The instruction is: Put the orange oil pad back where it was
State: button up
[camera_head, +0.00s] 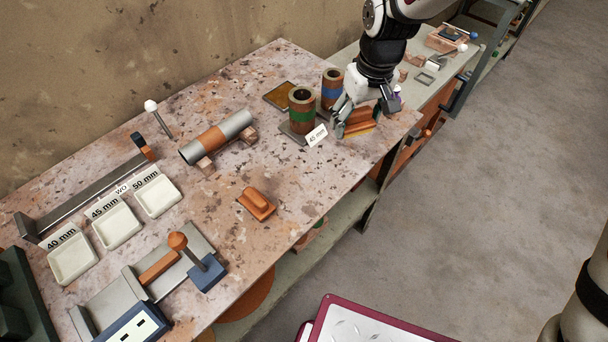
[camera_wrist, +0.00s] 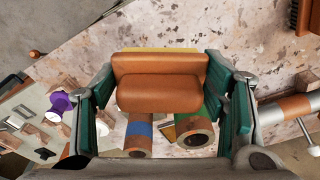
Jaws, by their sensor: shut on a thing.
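The orange oil pad (camera_head: 359,121), a block with a rounded grip and a yellow strip along its bottom edge, is between the fingers of my gripper (camera_head: 362,112) near the right end of the speckled table. In the wrist view the pad (camera_wrist: 160,82) lies across the space between the green-lined fingers of my gripper (camera_wrist: 165,100), which are shut on it. I cannot tell whether its underside touches the table. A similar orange block with a grip (camera_head: 257,203) lies on the table's middle front.
Green-banded (camera_head: 302,110) and blue-banded (camera_head: 332,88) pipes stand left of my gripper, beside a 45 mm card (camera_head: 316,136) and a flat amber tray (camera_head: 278,95). A grey-orange pipe (camera_head: 217,137) rests on blocks. White trays (camera_head: 117,222) stand left. The table's centre is mostly clear.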

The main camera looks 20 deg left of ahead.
jog(key=s+a+f+n+b, duration=0.3)
jog(key=s+a+n+b, duration=0.2)
jog(key=s+a, duration=0.45)
send_over(294, 176)
notch_tip(294, 176, down, 5)
jog(key=shift+s+d+f, duration=0.1)
jog(key=shift+s+d, duration=0.05)
jog(key=shift+f, duration=2.1)
jog(key=shift+f, duration=0.1)
jog(key=o, duration=1.1)
jog(key=shift+b, duration=0.3)
notch_tip(294, 176, up, 12)
jog(key=d, duration=0.1)
jog(key=shift+s+d+p, duration=0.25)
jog(key=shift+s+p, duration=0.05)
jog(key=shift+p, duration=0.15)
